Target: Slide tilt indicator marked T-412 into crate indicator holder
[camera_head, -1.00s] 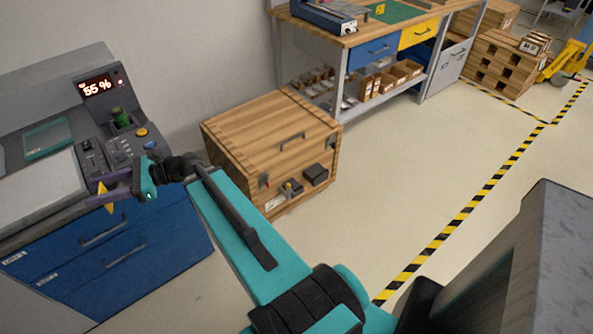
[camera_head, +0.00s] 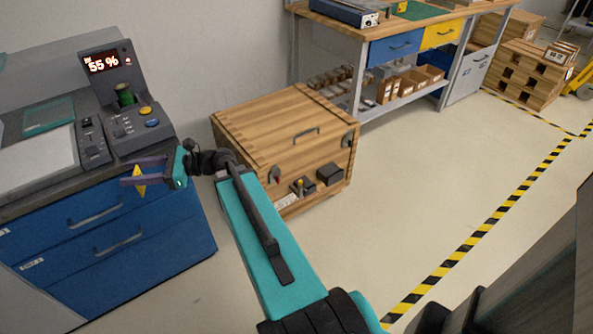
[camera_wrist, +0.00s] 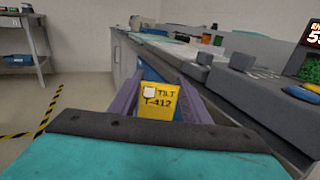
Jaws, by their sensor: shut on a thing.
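The yellow tilt indicator (camera_wrist: 158,105) is marked "TILT T-412" and sits upright between my gripper's fingers in the wrist view. In the head view my gripper (camera_head: 139,177) is shut on the indicator (camera_head: 139,180), held in the air in front of the blue-drawer counter. The wooden crate (camera_head: 262,122) stands on the floor to the right of my gripper. I cannot tell for sure which fitting is the indicator holder.
The counter (camera_head: 120,248) with a console reading 55 % (camera_head: 104,62) stands at the left, close to my gripper. A workbench (camera_head: 395,45) stands behind the crate. Open floor (camera_head: 410,190) lies to the right of the crate, with striped yellow-black tape.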

